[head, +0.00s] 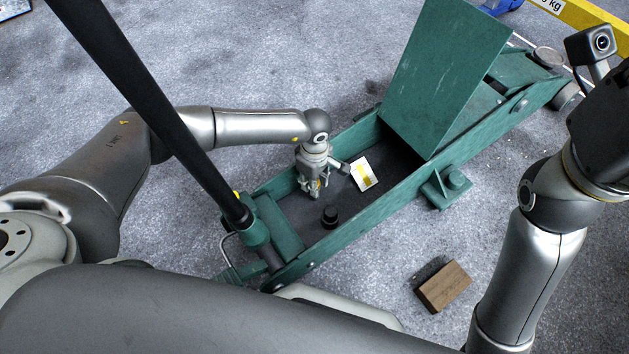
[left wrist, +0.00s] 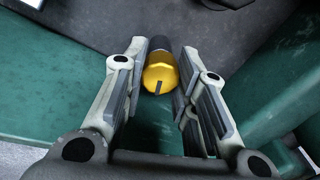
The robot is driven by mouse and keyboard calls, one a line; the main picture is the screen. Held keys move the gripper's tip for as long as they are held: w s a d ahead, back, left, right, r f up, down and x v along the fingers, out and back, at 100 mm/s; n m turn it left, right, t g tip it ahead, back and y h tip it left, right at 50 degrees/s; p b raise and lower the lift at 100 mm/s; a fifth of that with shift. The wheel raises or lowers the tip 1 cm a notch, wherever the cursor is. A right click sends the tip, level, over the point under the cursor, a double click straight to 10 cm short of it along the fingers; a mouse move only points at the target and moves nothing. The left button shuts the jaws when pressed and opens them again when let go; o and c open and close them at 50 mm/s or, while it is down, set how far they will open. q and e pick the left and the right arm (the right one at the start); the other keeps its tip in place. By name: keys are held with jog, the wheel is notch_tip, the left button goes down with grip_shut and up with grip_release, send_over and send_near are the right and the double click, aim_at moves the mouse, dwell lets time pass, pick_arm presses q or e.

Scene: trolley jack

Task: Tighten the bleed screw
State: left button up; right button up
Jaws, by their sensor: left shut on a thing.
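The green trolley jack (head: 350,225) lies on the floor across the middle of the head view. My left gripper (head: 314,192) reaches down inside its frame, near the left side wall. In the left wrist view the bleed screw (left wrist: 159,76) is a brass-yellow piece with a dark slot in its head and a dark body behind it. It sits between the fingertips of my left gripper (left wrist: 160,66), which is shut on it. In the head view the hand mostly hides the screw. My right arm stands at the right edge, and its gripper is out of view.
The black jack handle (head: 160,105) slants down to its green socket. A black cap-like part (head: 330,215) and a white-yellow label (head: 364,173) are inside the frame. A wooden block (head: 443,287) lies on the floor to the right. A green raised plate (head: 440,75) stands behind.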

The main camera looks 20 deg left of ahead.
pick_arm(q)
jog(key=m, duration=0.3)
jog(key=shift+r+m, duration=0.1)
jog(key=shift+m, duration=0.4)
jog(key=o, duration=1)
jog(key=shift+o, duration=0.2)
notch_tip(320, 180, up, 12)
dwell(0.5)
